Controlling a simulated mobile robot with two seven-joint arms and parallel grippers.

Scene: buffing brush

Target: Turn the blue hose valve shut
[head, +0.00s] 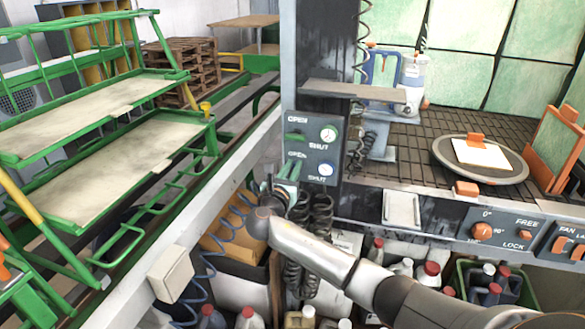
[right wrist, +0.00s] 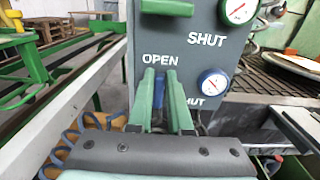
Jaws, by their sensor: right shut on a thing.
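The blue hose valve handle (right wrist: 158,88) shows in the right wrist view as a narrow blue strip, roughly upright, just below the word OPEN. The SHUT label lies to its right, partly covered. My right gripper (right wrist: 163,85) has its two green fingers closed on either side of the handle. In the head view my right gripper (head: 288,170) is at the lower half of the grey valve panel (head: 309,150), and its fingers mostly hide the blue handle there. My left gripper is not in view.
A green valve handle (right wrist: 167,7) lies level just above my fingers. A blue-rimmed gauge (right wrist: 213,84) is close on the right. Dark coiled hoses (head: 322,215) hang below the panel, and a blue coiled hose (head: 205,268) hangs left. A green rack (head: 110,150) stands far left.

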